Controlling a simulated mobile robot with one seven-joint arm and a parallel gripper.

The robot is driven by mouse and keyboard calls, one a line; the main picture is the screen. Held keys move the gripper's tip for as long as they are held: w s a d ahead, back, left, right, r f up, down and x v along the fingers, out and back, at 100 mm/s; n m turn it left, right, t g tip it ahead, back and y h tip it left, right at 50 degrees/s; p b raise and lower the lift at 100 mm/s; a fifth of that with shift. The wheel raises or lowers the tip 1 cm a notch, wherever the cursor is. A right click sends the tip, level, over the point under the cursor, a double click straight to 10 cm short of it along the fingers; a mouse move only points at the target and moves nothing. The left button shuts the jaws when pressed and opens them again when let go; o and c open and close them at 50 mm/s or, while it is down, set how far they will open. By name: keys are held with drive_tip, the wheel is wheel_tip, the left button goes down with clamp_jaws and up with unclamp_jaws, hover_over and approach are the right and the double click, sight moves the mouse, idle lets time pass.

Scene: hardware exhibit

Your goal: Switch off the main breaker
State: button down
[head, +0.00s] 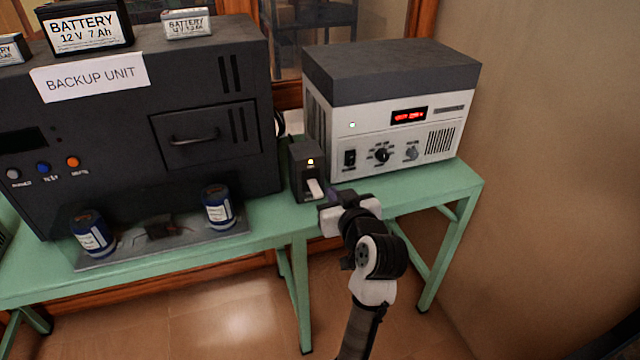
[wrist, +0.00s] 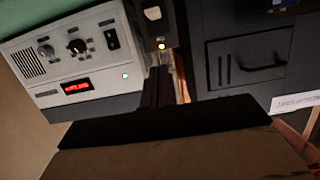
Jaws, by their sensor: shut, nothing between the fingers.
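The breaker is a small dark upright box (head: 303,168) on the green bench, between the large dark unit and the white-fronted instrument. In the wrist view the scene is upside down, and the lever (wrist: 152,13) shows at the top, above the light (wrist: 161,46). My gripper (head: 328,200) is shut and empty, close to the lever at its right front.
The white-fronted instrument (head: 390,135) with a red display stands right of the breaker. The large dark backup unit (head: 200,100) stands left, with batteries (head: 88,28) on top. Two blue cans (head: 218,207) stand on a grey mat (head: 100,262). Open floor lies in front.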

drive_tip(key=p, duration=0.2)
hover_over(321, 196)
drive_tip(key=f, duration=0.2)
drive_tip(key=shift+s+f+p, duration=0.25)
drive_tip(key=shift+f+p, duration=0.05)
drive_tip(key=shift+f, duration=0.75)
drive_tip(key=shift+s+f+p, duration=0.2)
drive_tip(key=shift+f+p, duration=0.05)
drive_tip(key=shift+f, duration=0.75)
drive_tip(key=shift+f+b, duration=0.15)
drive_tip(key=shift+b, duration=0.25)
drive_tip(key=shift+f+t+b, duration=0.1)
drive_tip(key=shift+t+b, duration=0.2)
drive_tip(key=shift+b, duration=0.35)
drive_tip(key=shift+s+f+t+b, duration=0.1)
drive_tip(key=shift+f+t+b, duration=0.2)
drive_tip(key=shift+b, duration=0.75)
drive_tip(key=f+t+b, duration=0.1)
drive_tip(key=b, duration=0.4)
drive_tip(key=shift+s+f+y, duration=0.1)
drive_tip(key=shift+f+y, duration=0.2)
drive_tip(key=shift+y, duration=0.1)
drive_tip(key=f+t+b, duration=0.1)
drive_tip(key=b, duration=0.4)
drive_tip(key=shift+f, duration=0.15)
drive_tip(key=t+b, duration=0.1)
drive_tip(key=b, duration=0.2)
drive_tip(key=t+y+b, duration=0.1)
drive_tip(key=b, duration=0.3)
drive_tip(key=shift+f, duration=0.4)
